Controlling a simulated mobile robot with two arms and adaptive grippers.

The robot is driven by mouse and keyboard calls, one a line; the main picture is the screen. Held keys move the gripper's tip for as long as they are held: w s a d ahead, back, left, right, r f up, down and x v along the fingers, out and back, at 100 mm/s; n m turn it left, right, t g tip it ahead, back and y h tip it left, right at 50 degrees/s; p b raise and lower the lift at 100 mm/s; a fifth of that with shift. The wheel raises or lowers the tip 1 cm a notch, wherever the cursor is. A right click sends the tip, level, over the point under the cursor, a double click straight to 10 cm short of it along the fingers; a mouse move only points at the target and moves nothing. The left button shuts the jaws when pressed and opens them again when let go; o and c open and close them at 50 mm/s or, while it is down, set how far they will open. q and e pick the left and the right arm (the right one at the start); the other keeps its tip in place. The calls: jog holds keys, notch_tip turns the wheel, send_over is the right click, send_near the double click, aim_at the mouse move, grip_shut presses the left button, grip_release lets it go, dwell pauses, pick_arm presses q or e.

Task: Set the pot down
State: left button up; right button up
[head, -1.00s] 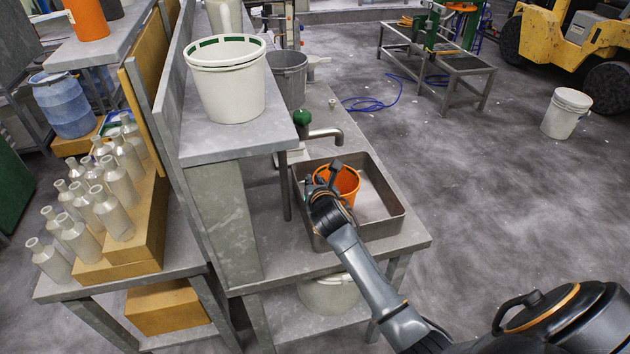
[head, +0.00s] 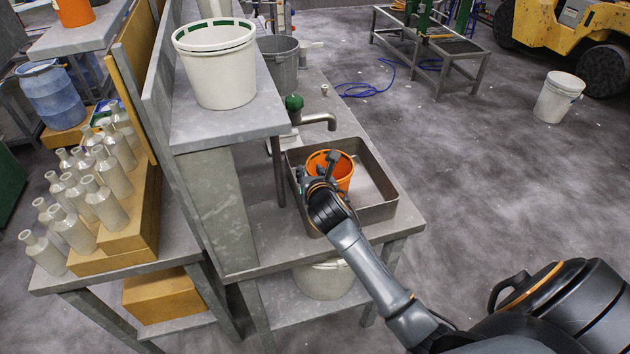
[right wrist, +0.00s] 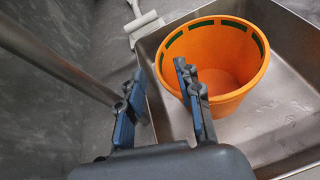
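The pot is an orange pail (head: 343,177) standing upright in the left part of a metal sink (head: 378,211). In the right wrist view the orange pail (right wrist: 238,82) shows its open top and a dark green band inside the rim; it looks empty. My right gripper (head: 332,166) is at the pail's near left side. In the right wrist view my right gripper (right wrist: 163,100) has its two blue-padded fingers apart. One finger overlaps the pail's left side, the other is left of it. Whether a finger touches the wall I cannot tell. My left gripper is out of view.
A raised shelf (head: 223,128) with a white pail (head: 216,72) stands to the left. A grey pail (head: 279,65) is behind the tap. The sink's right part is clear.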

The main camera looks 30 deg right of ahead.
jog(key=v, duration=0.8)
jog(key=shift+s, duration=0.15)
